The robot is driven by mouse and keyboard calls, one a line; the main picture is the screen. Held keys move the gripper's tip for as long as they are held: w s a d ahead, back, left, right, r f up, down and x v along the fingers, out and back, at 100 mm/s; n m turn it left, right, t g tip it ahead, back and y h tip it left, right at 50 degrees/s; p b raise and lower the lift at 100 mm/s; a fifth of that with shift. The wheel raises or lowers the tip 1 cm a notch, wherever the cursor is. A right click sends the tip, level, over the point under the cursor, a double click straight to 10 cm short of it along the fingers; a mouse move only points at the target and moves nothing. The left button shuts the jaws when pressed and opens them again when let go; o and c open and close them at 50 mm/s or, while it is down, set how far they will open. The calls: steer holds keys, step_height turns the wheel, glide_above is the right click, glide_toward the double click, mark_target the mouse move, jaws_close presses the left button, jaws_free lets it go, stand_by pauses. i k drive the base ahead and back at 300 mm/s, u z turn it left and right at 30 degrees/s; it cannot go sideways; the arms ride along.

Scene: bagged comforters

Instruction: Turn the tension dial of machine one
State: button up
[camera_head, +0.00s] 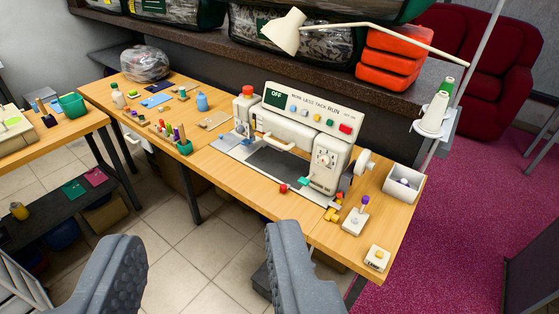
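A white sewing machine (300,140) stands on the right part of a wooden table (230,170). Its top panel has a green OFF display and several coloured buttons. Its front right head carries small round dials (325,159); they are too small to tell which is the tension dial. No machine number is readable. My gripper (205,235) is open and empty at the bottom of the view. Its two grey fingers are wide apart, in front of and apart from the table and machine.
A second, partly cut-off machine (12,128) sits on another table at the left. A white lamp (285,30) arches over the sewing machine. A thread stand (436,118), a white bin (403,183) and small coloured knobs surround its right side. Tiled floor (170,240) shows in front.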

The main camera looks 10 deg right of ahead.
mark_target(240, 129)
steer(key=u, duration=0.4)
steer(key=i, duration=2)
steer(key=z, duration=0.7)
